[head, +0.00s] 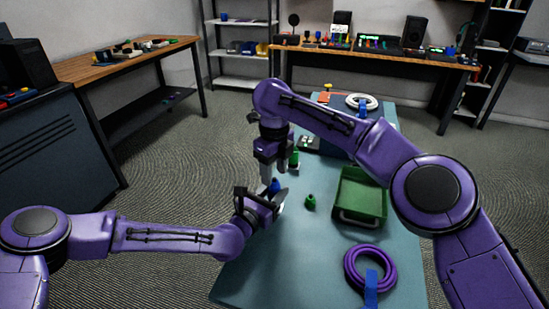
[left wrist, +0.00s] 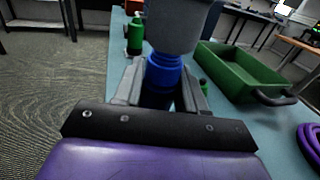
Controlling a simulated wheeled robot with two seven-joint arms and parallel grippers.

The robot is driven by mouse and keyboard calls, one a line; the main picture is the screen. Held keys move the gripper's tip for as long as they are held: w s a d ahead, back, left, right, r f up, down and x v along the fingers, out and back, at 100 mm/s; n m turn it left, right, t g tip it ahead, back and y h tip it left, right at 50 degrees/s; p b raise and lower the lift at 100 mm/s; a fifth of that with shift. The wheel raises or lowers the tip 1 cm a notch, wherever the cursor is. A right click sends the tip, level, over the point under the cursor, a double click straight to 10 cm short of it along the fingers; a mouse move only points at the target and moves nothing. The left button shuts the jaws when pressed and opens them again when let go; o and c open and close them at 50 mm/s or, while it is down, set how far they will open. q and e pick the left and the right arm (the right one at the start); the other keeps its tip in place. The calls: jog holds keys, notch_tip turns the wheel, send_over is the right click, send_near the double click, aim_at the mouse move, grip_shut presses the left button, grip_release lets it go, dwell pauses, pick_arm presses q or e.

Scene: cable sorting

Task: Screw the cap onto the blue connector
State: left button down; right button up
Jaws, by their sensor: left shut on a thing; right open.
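The blue connector (head: 275,186) is between the fingers of my left gripper (head: 268,198), over the left part of the table. The left wrist view shows the connector (left wrist: 163,72) upright between the two grey fingers of my left gripper (left wrist: 160,92). My right gripper (head: 268,174) points down from above, right over the connector, and is open. A large grey body (left wrist: 182,26) covers the connector's top in the left wrist view. I cannot tell whether it is a cap or part of my right gripper. No separate cap can be made out.
A green connector (head: 310,202) stands near a green tray (head: 347,213) on the teal table (head: 300,265). Another green one (head: 294,160) stands behind my right gripper. A purple cable coil (head: 352,270) lies at the front right, a white coil (head: 361,102) at the back.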

aim_at(274, 179)
jog(key=shift+f, duration=1.65)
grip_shut()
jog(key=shift+o, duration=0.5)
grip_release()
jog(key=shift+r, duration=2.35)
jog(key=shift+o, duration=0.2)
